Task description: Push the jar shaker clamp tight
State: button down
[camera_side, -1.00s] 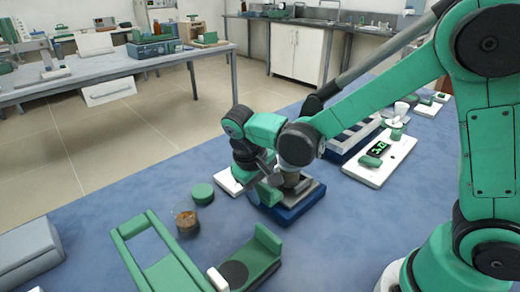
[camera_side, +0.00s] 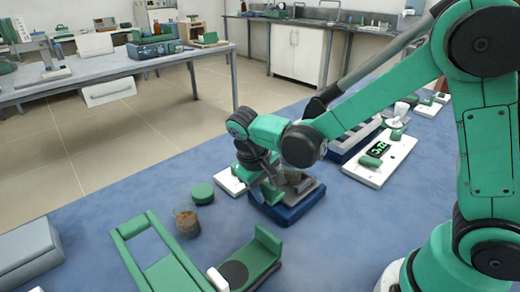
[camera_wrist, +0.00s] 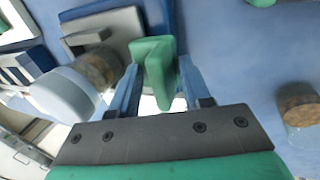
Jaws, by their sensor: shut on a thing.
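The jar shaker (camera_side: 287,210) has a dark blue base and a grey top plate (camera_wrist: 118,28). A jar with brown contents (camera_wrist: 98,68) and a pale end lies across the left of the wrist view, beside my fingers. My gripper (camera_wrist: 155,78) is shut on a green block, which I take to be the clamp (camera_wrist: 154,62), in front of the grey plate. In the side view my gripper (camera_side: 270,188) is low over the shaker, and my arm and wrist partly hide the clamp and jar. I cannot tell how tightly the clamp sits against the jar.
A glass jar with brown contents (camera_side: 187,222) and a green lid (camera_side: 203,193) stand left of the shaker. A green frame (camera_side: 158,262) and green bracket (camera_side: 252,262) are nearer the camera. A white device with a display (camera_side: 378,160) is at right. Blue bench is clear between them.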

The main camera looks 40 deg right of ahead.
jog(key=shift+d+f, duration=0.15)
jog(key=shift+d, duration=0.55)
jog(key=c, duration=1)
grip_release()
jog(key=shift+r, duration=3.6)
